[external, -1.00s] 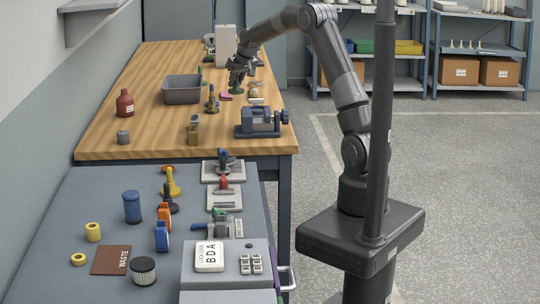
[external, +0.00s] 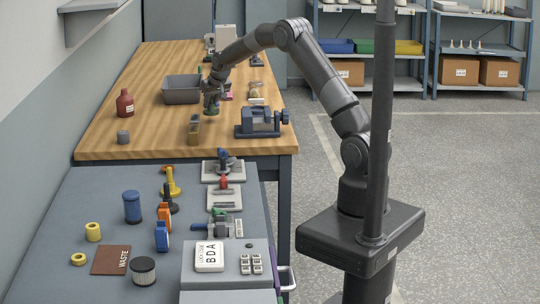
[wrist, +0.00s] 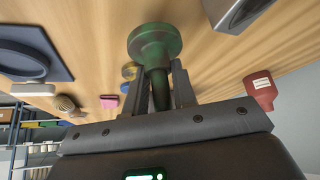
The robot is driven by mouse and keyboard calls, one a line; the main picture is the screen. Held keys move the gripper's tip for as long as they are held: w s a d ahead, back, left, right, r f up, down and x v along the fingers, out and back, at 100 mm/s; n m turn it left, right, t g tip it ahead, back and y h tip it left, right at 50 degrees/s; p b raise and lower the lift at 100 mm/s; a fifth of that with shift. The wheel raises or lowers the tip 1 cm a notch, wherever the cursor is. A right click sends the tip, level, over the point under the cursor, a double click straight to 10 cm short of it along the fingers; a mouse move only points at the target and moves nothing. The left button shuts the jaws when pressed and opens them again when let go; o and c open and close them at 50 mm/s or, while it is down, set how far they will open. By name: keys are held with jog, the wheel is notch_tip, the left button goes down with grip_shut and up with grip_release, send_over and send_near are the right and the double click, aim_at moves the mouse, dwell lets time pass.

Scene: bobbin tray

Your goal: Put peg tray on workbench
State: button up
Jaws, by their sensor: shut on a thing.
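My gripper (wrist: 158,82) is shut on the stem of a green bobbin-like peg (wrist: 155,42) with a wide round flange. In the external view my gripper (external: 212,90) is low over the wooden workbench (external: 150,130), just right of the grey open tray (external: 180,90). The green peg (external: 212,109) shows there under the fingers; I cannot tell whether it touches the wood. The grey tray stands on the workbench, and part of it shows in the wrist view (wrist: 238,14). No label tells which thing is the peg tray.
A red bottle (external: 125,103) stands left of the grey tray. A blue vise (external: 260,122) is at the right edge. The nearer blue-grey table (external: 90,200) holds several tools. Bare wood lies at front left.

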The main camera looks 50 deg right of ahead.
aim_at(213, 104)
jog(key=shift+f, duration=1.4)
jog(key=shift+f, duration=0.1)
jog(key=o, duration=1)
